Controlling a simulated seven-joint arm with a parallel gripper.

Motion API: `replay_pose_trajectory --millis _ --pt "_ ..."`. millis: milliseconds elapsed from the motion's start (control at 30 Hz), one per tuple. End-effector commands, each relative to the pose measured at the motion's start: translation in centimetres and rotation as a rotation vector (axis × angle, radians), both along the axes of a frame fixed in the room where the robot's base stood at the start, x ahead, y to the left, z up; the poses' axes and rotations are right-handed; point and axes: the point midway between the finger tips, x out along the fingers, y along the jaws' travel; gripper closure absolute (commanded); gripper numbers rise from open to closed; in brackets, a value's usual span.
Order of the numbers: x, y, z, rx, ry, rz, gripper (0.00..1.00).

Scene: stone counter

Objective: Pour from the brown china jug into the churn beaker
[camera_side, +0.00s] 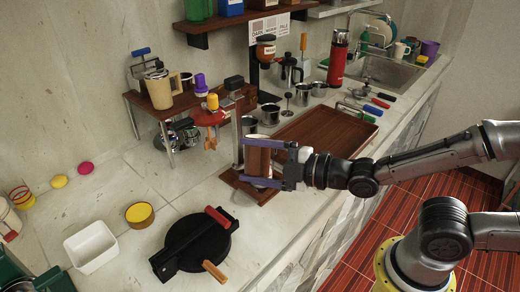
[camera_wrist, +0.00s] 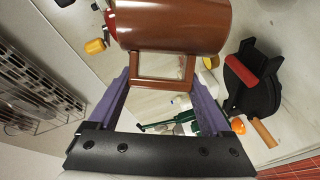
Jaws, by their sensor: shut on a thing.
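The brown china jug (camera_side: 258,160) is held above the wooden tray, close to upright, with its squared handle toward my gripper. In the wrist view the glossy brown jug (camera_wrist: 172,24) fills the top, and its handle frames a see-through gap. My gripper (camera_side: 266,164) is shut on the jug, with purple fingers at its top and bottom in the side view. In the wrist view the fingers flank the handle. The inside of the jug is hidden. A metal cup (camera_side: 249,125) shows just behind the jug; I cannot tell whether it is the churn beaker.
The wooden tray (camera_side: 350,133) runs along the counter behind and under the jug. More metal cups (camera_side: 270,114), a press pot (camera_side: 290,74) and a red flask (camera_side: 338,60) stand farther back. A small raised shelf (camera_side: 187,103) is at left; a black waffle iron (camera_side: 195,243) is in front.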

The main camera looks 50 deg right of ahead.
Motion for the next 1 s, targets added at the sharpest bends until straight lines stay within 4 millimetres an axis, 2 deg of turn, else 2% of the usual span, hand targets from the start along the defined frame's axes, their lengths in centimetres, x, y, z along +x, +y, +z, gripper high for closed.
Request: replay_pose_trajectory --millis 433,1000 --pt "-1.0 1.4 -4.5 -0.143 -0.102 0.001 1.0" --pt "-1.5 2.3 -7.8 -0.251 -0.187 0.0 1.0"
